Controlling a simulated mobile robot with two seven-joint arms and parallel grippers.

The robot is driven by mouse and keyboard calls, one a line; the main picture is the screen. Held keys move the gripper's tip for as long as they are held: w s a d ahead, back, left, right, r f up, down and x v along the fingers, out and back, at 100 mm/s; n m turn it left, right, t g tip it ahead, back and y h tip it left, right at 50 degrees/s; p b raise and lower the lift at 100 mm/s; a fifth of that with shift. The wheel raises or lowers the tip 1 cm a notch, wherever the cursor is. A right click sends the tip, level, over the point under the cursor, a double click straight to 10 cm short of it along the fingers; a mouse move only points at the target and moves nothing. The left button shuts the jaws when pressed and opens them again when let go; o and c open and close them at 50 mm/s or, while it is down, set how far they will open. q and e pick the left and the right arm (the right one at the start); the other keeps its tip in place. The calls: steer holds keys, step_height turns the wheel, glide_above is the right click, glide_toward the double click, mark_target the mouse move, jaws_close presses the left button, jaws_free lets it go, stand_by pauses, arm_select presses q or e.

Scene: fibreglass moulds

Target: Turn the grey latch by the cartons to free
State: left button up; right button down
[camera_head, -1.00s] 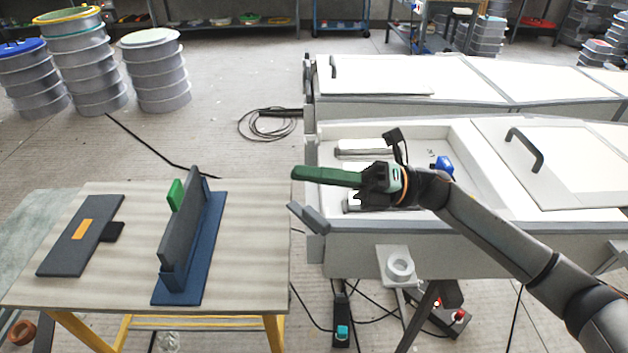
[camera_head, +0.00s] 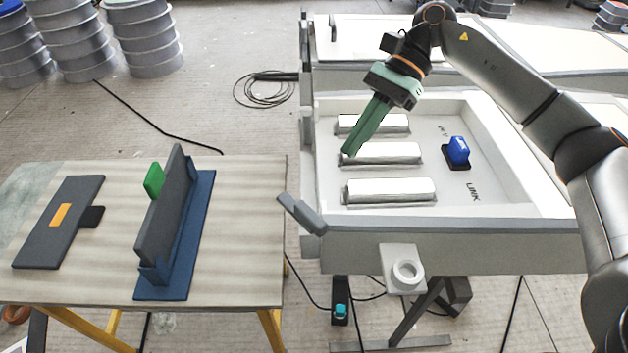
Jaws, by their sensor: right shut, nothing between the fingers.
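My right gripper (camera_head: 352,150) has green fingers that are closed together with nothing between them. It points down and left over the open white mould tray (camera_head: 500,150), its tips in front of the white blocks; contact is unclear. Three long white blocks (camera_head: 390,190) lie in the tray; I cannot tell whether they are cartons. Right of them a blue knob (camera_head: 458,150) sits on a dark base, with "LINK" lettered below and small unreadable lettering above. A grey lever (camera_head: 302,213) projects from the tray's near left corner. I cannot tell which part is the grey latch.
A table (camera_head: 240,240) at left holds a dark plate (camera_head: 60,225) and a blue stand with an upright grey panel (camera_head: 168,205). Ringed drums (camera_head: 142,40) stand at the back left. A coiled cable (camera_head: 262,90) lies on the floor. My right arm crosses the tray's right side.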

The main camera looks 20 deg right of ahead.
mark_target(301, 210)
steer(key=x, duration=0.6)
arm_select(q)
steer(key=shift+s+a+r+p, duration=0.25)
steer(key=shift+s+a+p, duration=0.15)
steer(key=shift+p, duration=0.3)
arm_select(e)
steer(key=a, duration=0.1)
steer(key=s+a, duration=0.1)
steer(key=a, duration=0.2)
steer(key=shift+s+f, duration=0.25)
steer(key=shift+s, duration=0.05)
arm_select(q)
steer(key=shift+f, duration=0.15)
arm_select(e)
steer(key=shift+a, duration=0.15)
